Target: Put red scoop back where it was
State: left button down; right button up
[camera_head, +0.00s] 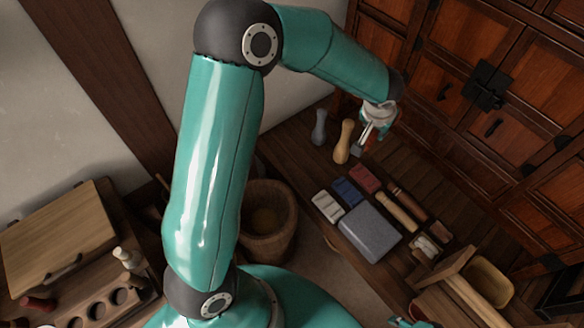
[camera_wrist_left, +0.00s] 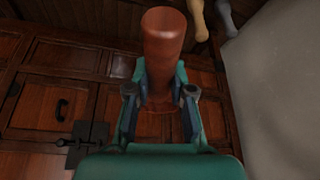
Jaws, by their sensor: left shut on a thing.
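My left gripper (camera_head: 365,143) is raised near the cabinet, at the back end of the low wooden bench. In the left wrist view, its fingers (camera_wrist_left: 160,92) are closed around a smooth red-brown cylindrical piece (camera_wrist_left: 170,38) that stands out between them. It looks like the red scoop, but only this rounded part and a wider reddish part behind the fingers show. In the head view, the held thing cannot be made out clearly.
A tan pestle (camera_head: 344,141) and a grey pestle (camera_head: 319,127) stand close to my left gripper. The bench holds a grey stone block (camera_head: 369,232), several small colored blocks and a wooden roller (camera_head: 397,211). A wooden mortar (camera_head: 268,222) stands left. The cabinet (camera_head: 490,110) closes the right.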

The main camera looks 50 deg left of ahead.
pick_arm(q)
jog(key=w+a+f+n+g+y+b, duration=0.3)
jog(key=a+f+n+b, duration=0.5)
jog(key=a+f+b, duration=0.8)
jog(key=n+g+b, duration=0.1)
jog(key=n+b, duration=0.6)
jog(key=b, duration=1.4)
send_over(300, 172)
jog(key=d, duration=0.2)
notch_tip(300, 172, down, 15)
jog(key=shift+y, duration=0.3)
jog(key=f+b, duration=0.2)
jog(key=f, duration=0.4)
jog(key=f+b, duration=0.2)
jog(key=f, duration=0.4)
jog(key=f+b, duration=0.3)
jog(key=f, duration=0.4)
jog(key=shift+w+a+f, duration=0.1)
jog(key=shift+a, duration=0.15)
jog(key=shift+f, duration=0.1)
jog(key=c, duration=1)
grip_release()
jog(key=shift+r, duration=0.2)
jog(key=p+v, duration=0.1)
jog(key=v, duration=0.5)
jog(key=p+v, duration=0.2)
jog(key=v, duration=0.3)
jog(key=shift+d+r+p, duration=0.25)
jog(key=shift+r+p, duration=0.05)
jog(key=shift+r, duration=0.05)
